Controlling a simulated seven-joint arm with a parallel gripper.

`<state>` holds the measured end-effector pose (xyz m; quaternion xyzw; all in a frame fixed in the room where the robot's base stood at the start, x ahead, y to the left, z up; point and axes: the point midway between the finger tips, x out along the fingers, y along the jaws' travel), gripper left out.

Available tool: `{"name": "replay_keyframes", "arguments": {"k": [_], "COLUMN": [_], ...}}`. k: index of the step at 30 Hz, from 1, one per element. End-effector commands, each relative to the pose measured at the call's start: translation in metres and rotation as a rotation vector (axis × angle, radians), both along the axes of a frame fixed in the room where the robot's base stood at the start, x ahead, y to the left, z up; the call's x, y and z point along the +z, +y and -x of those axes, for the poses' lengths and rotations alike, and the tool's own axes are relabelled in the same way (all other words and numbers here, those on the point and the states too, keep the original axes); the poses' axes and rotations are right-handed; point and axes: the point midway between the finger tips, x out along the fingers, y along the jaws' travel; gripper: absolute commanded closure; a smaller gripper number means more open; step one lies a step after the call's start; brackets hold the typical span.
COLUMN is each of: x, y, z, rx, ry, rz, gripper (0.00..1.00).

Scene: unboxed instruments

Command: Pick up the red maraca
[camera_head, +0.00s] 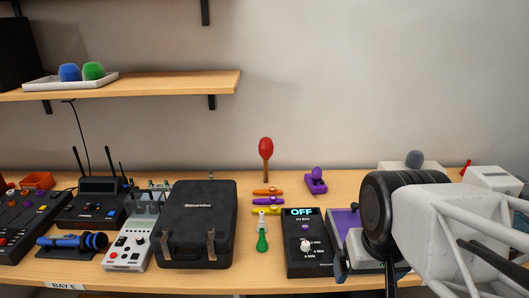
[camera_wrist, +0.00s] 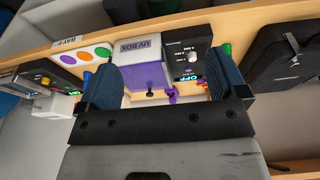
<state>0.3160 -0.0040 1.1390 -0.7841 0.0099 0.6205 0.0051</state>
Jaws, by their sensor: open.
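The red maraca (camera_head: 266,148) stands upright at the back of the desk near the wall in the head view, red head on top and wooden handle below. I cannot make it out in the wrist view. My gripper (camera_wrist: 165,80) is open and empty, its two blue-grey fingers spread to either side of the purple UV box (camera_wrist: 146,72) in the wrist view. In the head view my gripper (camera_head: 366,268) is at the front right, well to the right of the maraca and nearer the camera, partly hidden by my wrist.
A black case (camera_head: 197,222) stands to the left, a black OFF box (camera_head: 306,256) to the right, and a purple object (camera_head: 316,182) near the back. A shelf (camera_head: 170,85) hangs upper left.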

Motion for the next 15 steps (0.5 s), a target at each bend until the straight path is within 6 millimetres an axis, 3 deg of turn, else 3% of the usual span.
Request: {"name": "replay_keyframes", "arguments": {"k": [8,15], "x": [0.001,0.005], "y": [0.009,0.031], "z": [-0.015,-0.054], "rx": [-0.052,-0.176], "ry": [0.028,0.097], "rz": [-0.068,-0.232], "gripper": [0.09,0.09]}}
